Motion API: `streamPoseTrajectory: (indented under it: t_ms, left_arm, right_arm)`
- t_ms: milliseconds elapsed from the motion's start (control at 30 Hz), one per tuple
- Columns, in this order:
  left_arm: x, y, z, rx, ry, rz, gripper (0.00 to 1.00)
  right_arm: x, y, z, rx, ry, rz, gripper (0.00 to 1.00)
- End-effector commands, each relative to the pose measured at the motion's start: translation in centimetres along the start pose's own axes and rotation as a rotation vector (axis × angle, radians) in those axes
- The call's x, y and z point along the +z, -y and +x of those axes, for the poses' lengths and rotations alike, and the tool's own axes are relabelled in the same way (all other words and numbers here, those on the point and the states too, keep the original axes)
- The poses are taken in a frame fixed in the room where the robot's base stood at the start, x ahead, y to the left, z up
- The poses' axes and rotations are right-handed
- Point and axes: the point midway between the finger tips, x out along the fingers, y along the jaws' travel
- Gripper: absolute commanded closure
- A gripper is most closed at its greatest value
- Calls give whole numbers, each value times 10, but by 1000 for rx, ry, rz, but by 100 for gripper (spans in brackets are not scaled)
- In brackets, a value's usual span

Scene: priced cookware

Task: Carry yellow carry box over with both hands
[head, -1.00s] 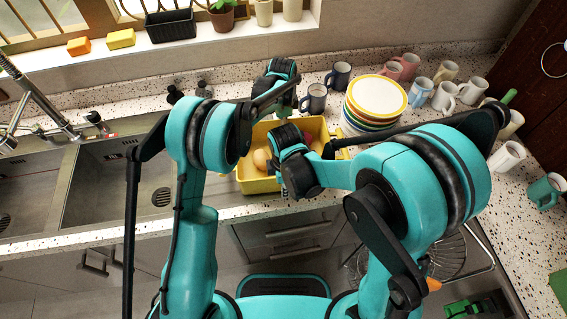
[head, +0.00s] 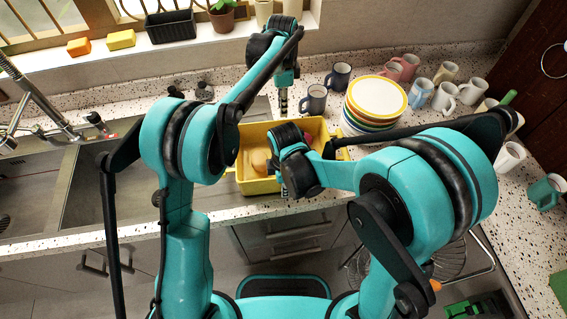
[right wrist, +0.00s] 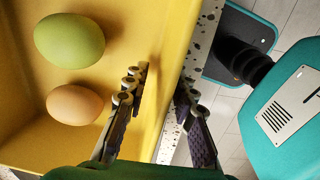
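The yellow carry box (head: 262,186) stands on the counter beside the sink, with eggs in it. In the right wrist view, a green egg (right wrist: 69,40) and a tan egg (right wrist: 75,104) lie inside the box (right wrist: 130,25). My right gripper (right wrist: 163,80) is open, with one finger inside the near wall and one outside it; I see a gap between the fingers and no clear grip. In the head view, the right hand hides part of the box. My left gripper (head: 284,104) points down behind the far side of the box, above the counter; its finger opening is too small to read.
A stack of plates (head: 376,98) stands close to the right of the box. The sink (head: 115,180) lies to the left.

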Motion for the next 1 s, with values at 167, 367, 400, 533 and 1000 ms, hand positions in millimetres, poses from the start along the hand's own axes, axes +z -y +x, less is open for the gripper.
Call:
streamPoseTrajectory:
  t_ms: [167,367,400,533,1000]
  left_arm:
    - [0,0,0,0,0,0,74]
    - [0,0,0,0,0,0,74]
    - [0,0,0,0,0,0,74]
    - [0,0,0,0,0,0,74]
    - [0,0,0,0,0,0,74]
  right_arm:
    - [0,1,-31,0,0,0,74]
    - [0,1,-75,0,0,0,74]
    - [0,1,-82,0,0,0,74]
    - [0,0,-101,0,0,0,74]
    - [0,0,-114,0,0,0,74]
